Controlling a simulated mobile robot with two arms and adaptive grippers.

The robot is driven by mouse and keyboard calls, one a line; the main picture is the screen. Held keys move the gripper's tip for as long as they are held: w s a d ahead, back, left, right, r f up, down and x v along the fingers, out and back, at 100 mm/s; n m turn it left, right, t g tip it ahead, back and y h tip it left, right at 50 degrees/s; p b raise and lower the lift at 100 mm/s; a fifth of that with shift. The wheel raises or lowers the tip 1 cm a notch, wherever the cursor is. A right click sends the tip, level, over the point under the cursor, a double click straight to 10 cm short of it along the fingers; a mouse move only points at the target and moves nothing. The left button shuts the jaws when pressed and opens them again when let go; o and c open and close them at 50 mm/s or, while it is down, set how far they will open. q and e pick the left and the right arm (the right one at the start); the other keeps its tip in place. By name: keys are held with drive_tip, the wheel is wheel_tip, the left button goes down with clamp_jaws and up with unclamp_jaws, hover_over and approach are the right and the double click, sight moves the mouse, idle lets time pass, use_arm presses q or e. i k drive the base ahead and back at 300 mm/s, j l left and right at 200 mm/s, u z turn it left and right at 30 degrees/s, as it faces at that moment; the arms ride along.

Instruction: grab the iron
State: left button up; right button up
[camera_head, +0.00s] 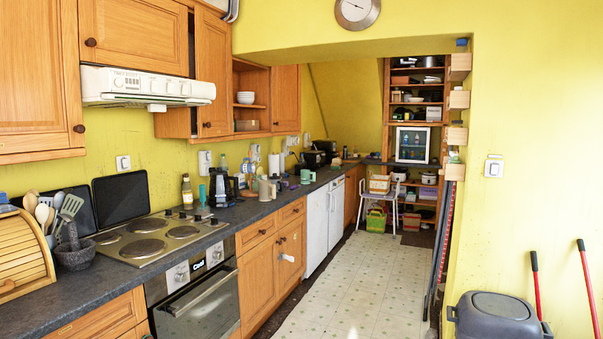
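I cannot make out an iron for certain in the head view. Several small items stand crowded on the dark worktop (262,208) along the left wall, too small to tell apart fully. Among them is a dark appliance (219,187), which looks like a coffee maker. Neither of my grippers is in view.
A hob (160,238) and oven (197,300) stand at the left, near a wooden bread bin (22,258). A pale vinyl floor (345,285) runs clear to a small white table (379,194) and shelves (417,98). A grey bin (497,316) stands at right.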

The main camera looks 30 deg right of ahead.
sight(298, 168)
drive_tip(key=i+l+z, duration=0.7)
drive_tip(key=i, duration=0.25)
drive_tip(key=i+l+z, duration=0.35)
drive_tip(key=i, duration=0.2)
drive_tip(key=i+z, duration=0.35)
drive_tip(key=i, duration=1.9)
drive_tip(key=i+l, duration=0.1)
drive_tip(key=i, duration=1.65)
drive_tip(key=j+u, duration=0.05)
drive_tip(key=j, duration=0.05)
